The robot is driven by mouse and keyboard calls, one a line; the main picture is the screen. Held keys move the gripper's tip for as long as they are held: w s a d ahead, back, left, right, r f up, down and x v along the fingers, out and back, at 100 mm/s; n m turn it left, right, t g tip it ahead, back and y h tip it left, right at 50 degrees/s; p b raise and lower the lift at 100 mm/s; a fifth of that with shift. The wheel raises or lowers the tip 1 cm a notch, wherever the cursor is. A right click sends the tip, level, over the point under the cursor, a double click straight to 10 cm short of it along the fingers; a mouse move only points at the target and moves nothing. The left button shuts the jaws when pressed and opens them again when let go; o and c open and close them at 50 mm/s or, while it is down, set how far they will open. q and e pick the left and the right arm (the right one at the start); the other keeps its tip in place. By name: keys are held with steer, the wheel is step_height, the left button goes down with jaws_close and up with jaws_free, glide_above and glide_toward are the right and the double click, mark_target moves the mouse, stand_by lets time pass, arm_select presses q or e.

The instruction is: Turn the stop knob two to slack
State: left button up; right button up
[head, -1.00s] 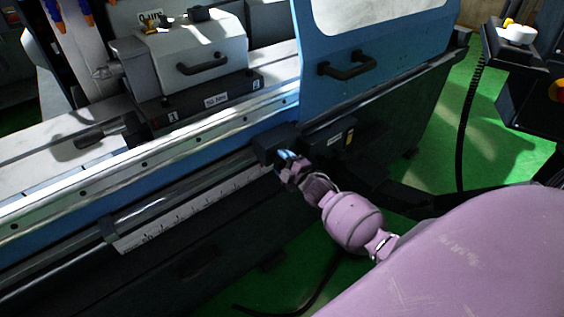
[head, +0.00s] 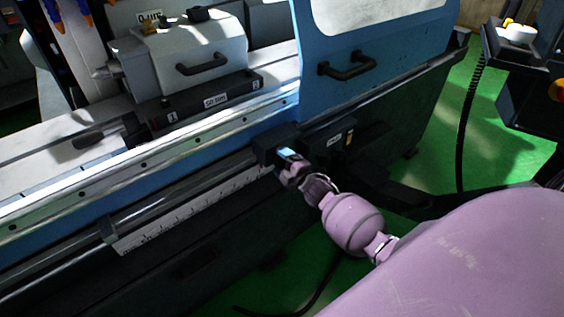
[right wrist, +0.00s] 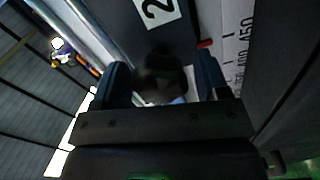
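Stop block two, a dark block with a white "2" label (right wrist: 158,10), fills the upper middle of the right wrist view. Its knob (right wrist: 162,72) is a dark round shape in front of the block, between the fingers of my right gripper (right wrist: 162,88). The fingers stand apart on either side of it, with a narrow light gap at the right finger; contact on the left side is unclear. In the head view my right gripper (head: 288,160) is at the dark block (head: 272,143) at the scale's right end, and hides the knob. My left gripper is not in view.
A white millimetre scale (head: 195,212) runs along the machine front, with a dark holder (head: 108,228) at its left end. The blue door (head: 375,50) with a black handle (head: 347,67) is above right. A control pendant (head: 518,40) stands at the right over green floor.

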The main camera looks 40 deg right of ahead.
steer(key=shift+o, duration=0.4)
steer(key=shift+s, duration=0.25)
steer(key=s, duration=1)
steer(key=shift+s+d, duration=0.15)
steer(key=shift+d, duration=0.3)
